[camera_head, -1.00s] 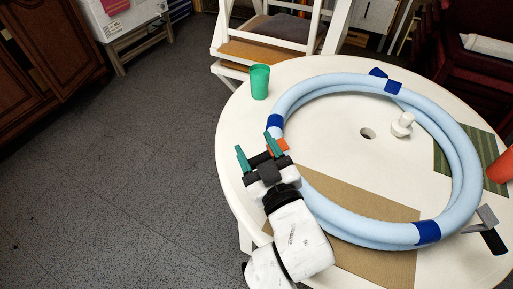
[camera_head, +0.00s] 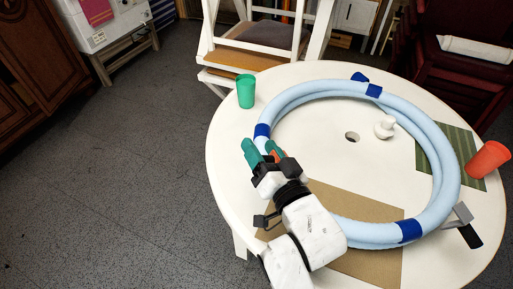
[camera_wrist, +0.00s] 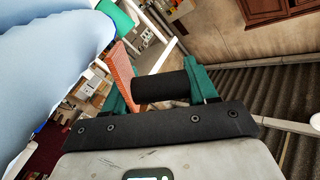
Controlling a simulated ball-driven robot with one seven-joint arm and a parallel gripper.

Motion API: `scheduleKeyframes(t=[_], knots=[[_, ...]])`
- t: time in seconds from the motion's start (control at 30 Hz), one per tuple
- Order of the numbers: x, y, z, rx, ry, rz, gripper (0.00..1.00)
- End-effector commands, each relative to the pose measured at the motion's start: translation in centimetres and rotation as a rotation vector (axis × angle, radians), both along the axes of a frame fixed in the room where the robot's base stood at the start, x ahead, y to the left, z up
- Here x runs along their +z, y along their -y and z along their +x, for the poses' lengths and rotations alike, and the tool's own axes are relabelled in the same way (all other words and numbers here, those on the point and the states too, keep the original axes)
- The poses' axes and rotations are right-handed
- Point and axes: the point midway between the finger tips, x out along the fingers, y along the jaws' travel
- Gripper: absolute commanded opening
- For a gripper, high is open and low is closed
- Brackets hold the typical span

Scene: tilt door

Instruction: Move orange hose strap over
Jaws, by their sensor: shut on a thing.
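The orange hose strap (camera_head: 274,149) is at the left side of the coiled light blue hose (camera_head: 443,170), which lies on a round white table (camera_head: 330,165). My gripper (camera_head: 261,150) has teal fingers and is shut on the strap, beside the hose's left side. In the wrist view the strap (camera_wrist: 122,70) is an orange band by the left finger, with the hose (camera_wrist: 45,60) large at the left. How far the strap wraps the hose is hidden. Blue straps (camera_head: 262,130) sit on the hose at several places.
A green cup (camera_head: 246,91) stands near the table's left edge. A white fitting (camera_head: 385,127) stands inside the ring. An orange cup (camera_head: 487,159) is at the right, by a green striped mat (camera_head: 430,155). A brown board (camera_head: 375,265) lies under the hose's front. Floor at left is clear.

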Motion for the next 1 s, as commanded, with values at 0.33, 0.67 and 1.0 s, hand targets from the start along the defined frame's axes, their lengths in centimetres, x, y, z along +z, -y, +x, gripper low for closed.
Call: scheduleKeyframes(t=[0.33, 0.67, 1.0], knots=[[0.2, 1.0, 0.5, -0.001, -0.087, 0.172, 0.02], [0.1, 1.3, 0.7, -0.003, -0.112, 0.224, 0.02], [0.1, 1.4, 0.7, -0.004, -0.111, 0.225, 0.02]])
